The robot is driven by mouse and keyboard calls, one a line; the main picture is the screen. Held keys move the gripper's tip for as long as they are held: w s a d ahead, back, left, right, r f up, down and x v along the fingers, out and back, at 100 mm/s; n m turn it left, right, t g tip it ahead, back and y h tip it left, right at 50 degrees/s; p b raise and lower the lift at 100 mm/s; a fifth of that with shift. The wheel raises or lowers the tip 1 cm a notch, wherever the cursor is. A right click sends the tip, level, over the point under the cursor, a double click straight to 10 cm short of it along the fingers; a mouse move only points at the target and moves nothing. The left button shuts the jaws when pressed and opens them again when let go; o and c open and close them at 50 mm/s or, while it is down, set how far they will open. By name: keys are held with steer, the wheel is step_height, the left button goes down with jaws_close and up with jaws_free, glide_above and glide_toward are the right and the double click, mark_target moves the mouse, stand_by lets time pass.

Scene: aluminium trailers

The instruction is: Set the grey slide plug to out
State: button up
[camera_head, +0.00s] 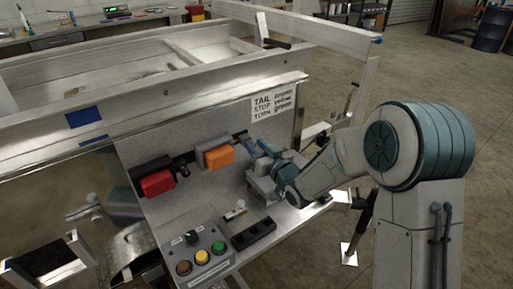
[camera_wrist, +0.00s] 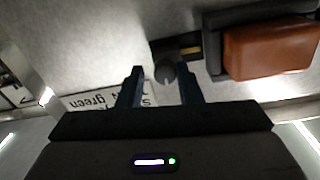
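A small grey rounded plug (camera_wrist: 165,72) sits at the end of a dark holder (camera_wrist: 178,48) with a yellow mark, beside the orange lamp (camera_wrist: 268,50). In the head view the dark holder (camera_head: 242,135) shows just right of the orange lamp (camera_head: 219,157), and the plug itself is too small to make out. My gripper (camera_wrist: 161,80) is open, with one finger on each side of the plug and gaps visible on both sides. How far the plug reaches between the fingers I cannot tell. In the head view my gripper (camera_head: 260,148) is close to the panel.
A red lamp (camera_head: 158,182) is left on the panel. A box with several coloured buttons (camera_head: 202,257), a small toggle (camera_head: 235,211) and a black socket block (camera_head: 254,234) lie below. A printed sign (camera_head: 271,103) is above my gripper. The trailer's rail (camera_head: 200,98) runs overhead.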

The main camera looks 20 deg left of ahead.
steer(key=b+v, duration=0.1)
steer(key=v, duration=1.3)
steer(key=shift+a, duration=0.1)
